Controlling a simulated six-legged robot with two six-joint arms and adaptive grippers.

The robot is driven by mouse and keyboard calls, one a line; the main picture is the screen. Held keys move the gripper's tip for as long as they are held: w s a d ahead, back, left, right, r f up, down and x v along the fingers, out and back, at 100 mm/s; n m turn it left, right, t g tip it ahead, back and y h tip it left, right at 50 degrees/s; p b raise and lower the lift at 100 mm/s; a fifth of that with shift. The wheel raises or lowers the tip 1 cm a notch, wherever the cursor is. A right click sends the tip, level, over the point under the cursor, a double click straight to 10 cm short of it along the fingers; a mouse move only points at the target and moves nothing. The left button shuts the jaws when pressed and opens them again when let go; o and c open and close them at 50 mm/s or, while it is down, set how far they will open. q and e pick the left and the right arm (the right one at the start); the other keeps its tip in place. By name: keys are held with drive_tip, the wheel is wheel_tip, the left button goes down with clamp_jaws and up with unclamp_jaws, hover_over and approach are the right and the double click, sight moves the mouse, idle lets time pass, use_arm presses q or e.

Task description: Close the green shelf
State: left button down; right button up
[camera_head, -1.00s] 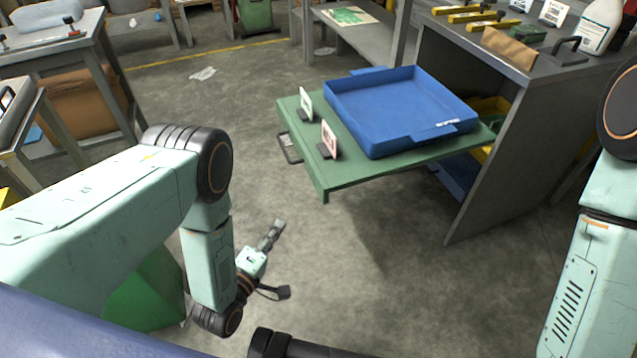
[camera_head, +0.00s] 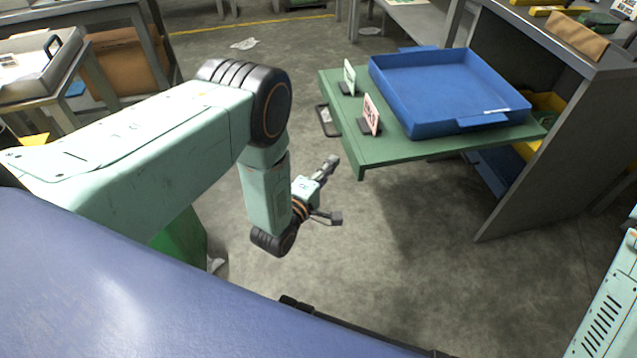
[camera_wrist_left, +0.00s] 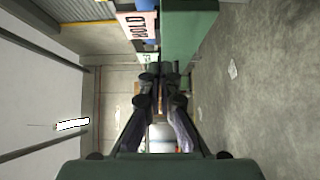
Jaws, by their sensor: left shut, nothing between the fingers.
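The green shelf (camera_head: 400,151) is a flat pull-out board, drawn well out of the grey cabinet (camera_head: 545,120). A dark handle (camera_head: 328,121) is on its left edge. A blue tray (camera_head: 447,126) and two small sign cards, one white (camera_head: 349,77) and one pink (camera_head: 371,114), stand on it. My left gripper (camera_head: 329,166) is shut and empty, just below the handle in the head view and apart from the shelf. In the left wrist view, the shut fingers (camera_wrist_left: 161,95) point towards the green shelf (camera_wrist_left: 188,35) and the pink card (camera_wrist_left: 138,27). My right gripper is out of view.
Yellow and blue bins (camera_head: 541,103) sit inside the cabinet under the shelf. A brown pouch (camera_head: 577,36) lies on the cabinet top. A grey table (camera_head: 75,75) stands at the left. The concrete floor in front of the shelf is clear.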

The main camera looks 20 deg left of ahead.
use_arm(q)
drive_tip(key=w+d, duration=0.1)
drive_tip(key=w+d+b, duration=0.1)
drive_tip(key=d, duration=0.1)
drive_tip(key=shift+w+d, duration=0.1)
idle(0.5)
